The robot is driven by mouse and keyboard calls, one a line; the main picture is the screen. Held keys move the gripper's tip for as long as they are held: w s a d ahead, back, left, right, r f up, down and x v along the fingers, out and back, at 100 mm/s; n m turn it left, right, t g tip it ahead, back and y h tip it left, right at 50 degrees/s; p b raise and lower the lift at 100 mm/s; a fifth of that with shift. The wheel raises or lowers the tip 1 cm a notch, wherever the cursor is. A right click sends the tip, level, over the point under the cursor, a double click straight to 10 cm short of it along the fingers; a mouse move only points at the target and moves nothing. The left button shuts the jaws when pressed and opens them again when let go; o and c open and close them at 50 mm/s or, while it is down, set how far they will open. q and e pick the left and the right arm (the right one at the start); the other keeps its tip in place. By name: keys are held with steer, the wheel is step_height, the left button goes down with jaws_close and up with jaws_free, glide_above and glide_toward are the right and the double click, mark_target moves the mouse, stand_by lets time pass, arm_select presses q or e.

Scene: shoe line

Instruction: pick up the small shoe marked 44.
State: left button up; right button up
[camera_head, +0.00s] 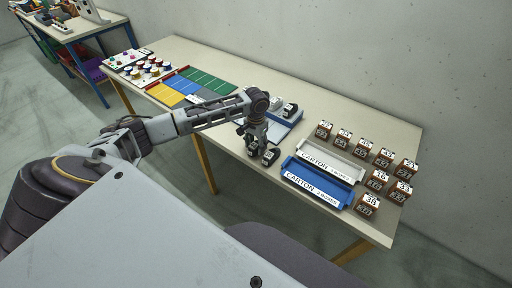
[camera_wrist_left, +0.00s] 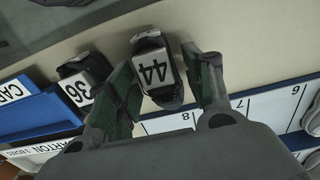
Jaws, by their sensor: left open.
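The small shoe marked 44 (camera_wrist_left: 154,70) is dark with a white number patch. In the left wrist view it lies between the two fingers of my open left gripper (camera_wrist_left: 157,62), with small gaps visible at the fingertips. In the head view my left gripper (camera_head: 257,138) reaches down over the table's front part, and the shoe (camera_head: 252,149) shows just below it, partly covered. A similar shoe marked 36 (camera_wrist_left: 80,84) lies beside it, outside the left finger in the wrist view; it also shows in the head view (camera_head: 270,156). My right gripper is not in view.
Blue (camera_head: 316,184) and whitish (camera_head: 331,160) carton trays stand to the right, with several numbered boxes (camera_head: 367,204) beyond. A numbered board (camera_wrist_left: 262,112) with more shoes (camera_head: 290,110) lies behind the gripper. Coloured mats (camera_head: 207,82) lie farther left.

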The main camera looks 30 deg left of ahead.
mark_target(256, 143)
arm_select(q)
steer(key=shift+f, duration=0.75)
steer(key=c, duration=0.8)
steer(key=shift+r, duration=0.1)
steer(key=shift+r, duration=4.95)
